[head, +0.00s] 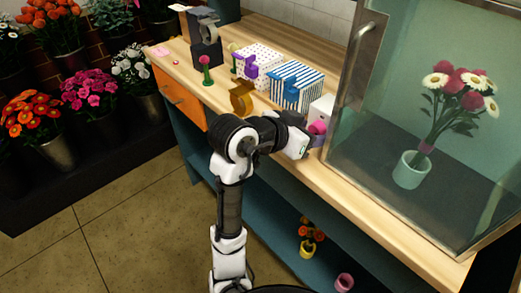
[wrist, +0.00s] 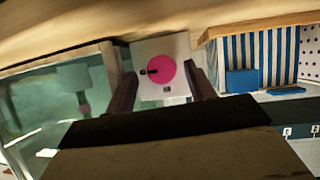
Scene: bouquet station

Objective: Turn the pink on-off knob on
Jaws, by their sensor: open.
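The pink knob (wrist: 161,71) is a round disc on the face of a small white box (wrist: 146,49). A dark pointer on the knob points left in the wrist view, towards a small dark mark. Another small dark mark is below the knob; I cannot read either. My gripper (wrist: 164,92) is open and empty, with one finger on each side of the box face in that view. In the head view, my gripper (head: 311,144) is close in front of the pink knob (head: 317,128) and white box (head: 321,108). I cannot tell whether the fingers touch anything.
A glass cabinet (head: 345,134) with a vase of flowers stands right of the white box. A blue-striped box (head: 299,84) and a dotted box (head: 262,58) stand on its left.

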